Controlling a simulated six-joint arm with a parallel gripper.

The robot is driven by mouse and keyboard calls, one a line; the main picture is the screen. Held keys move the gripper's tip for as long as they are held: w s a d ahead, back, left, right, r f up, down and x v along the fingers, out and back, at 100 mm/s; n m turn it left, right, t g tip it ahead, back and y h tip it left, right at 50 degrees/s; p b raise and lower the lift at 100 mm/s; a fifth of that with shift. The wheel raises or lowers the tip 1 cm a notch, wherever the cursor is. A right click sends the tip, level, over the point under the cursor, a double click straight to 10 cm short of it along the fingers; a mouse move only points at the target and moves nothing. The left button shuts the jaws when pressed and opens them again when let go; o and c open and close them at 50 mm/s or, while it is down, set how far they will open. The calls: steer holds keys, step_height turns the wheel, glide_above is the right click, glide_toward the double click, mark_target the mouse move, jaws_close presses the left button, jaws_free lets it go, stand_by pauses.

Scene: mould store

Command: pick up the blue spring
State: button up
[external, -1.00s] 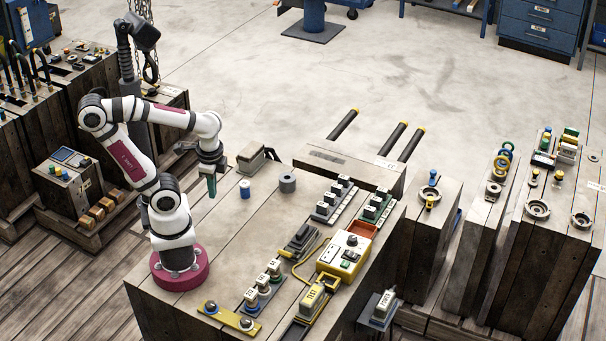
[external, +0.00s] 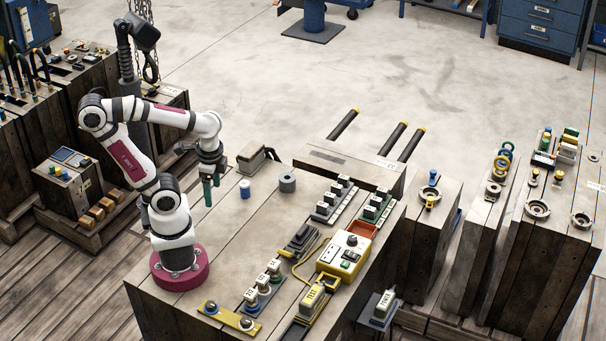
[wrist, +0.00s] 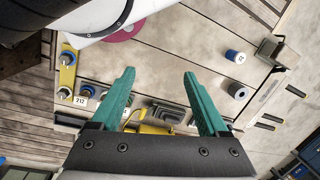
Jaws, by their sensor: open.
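The blue spring (external: 245,189) appears as a small upright blue cylinder with a pale top. It stands on the wooden bench top (external: 225,240), to the right of my gripper (external: 211,190) in the external view. In the wrist view the blue spring (wrist: 233,58) is at the upper right, outside the space between the fingers. My gripper's green fingers (wrist: 158,75) are spread apart with nothing between them. They point down above the bench's back left part, apart from the spring.
A grey cylinder (external: 287,183) stands close to the spring's right. A grey-green box-like fixture (external: 251,157) is behind it. Labelled blocks, a yellow control box (external: 344,254) and a yellow plate (external: 229,316) occupy the right and front. Bare bench lies in front of the spring.

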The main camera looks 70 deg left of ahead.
mark_target(254, 198)
steer(key=w+a+f+n+g+h, duration=0.2)
steer(key=w+a+n+h, duration=0.5)
steer(key=n, duration=0.8)
steer(key=s+a+f+n+t+h, duration=0.1)
steer(key=a+f+n+t, duration=0.3)
steer(key=a+n, duration=0.2)
steer(key=s+a+f+n+t, duration=0.1)
steer(key=a+f+n+t, duration=0.3)
steer(key=a+n, duration=0.3)
steer(key=s+a+f+n+t+h, duration=0.1)
steer(key=a+f+n+t, duration=0.4)
steer(key=a, duration=0.4)
steer(key=shift+s+a+f+n+h, duration=0.2)
steer(key=shift+a+f+n+h, duration=0.2)
steer(key=shift+n, duration=0.3)
steer(key=shift+f, duration=0.4)
steer(key=shift+y, duration=0.3)
steer(key=x, duration=1.5)
steer(key=shift+w+d+r, duration=0.15)
steer(key=shift+d+r, duration=0.05)
steer(key=shift+r, duration=0.15)
jaws_close()
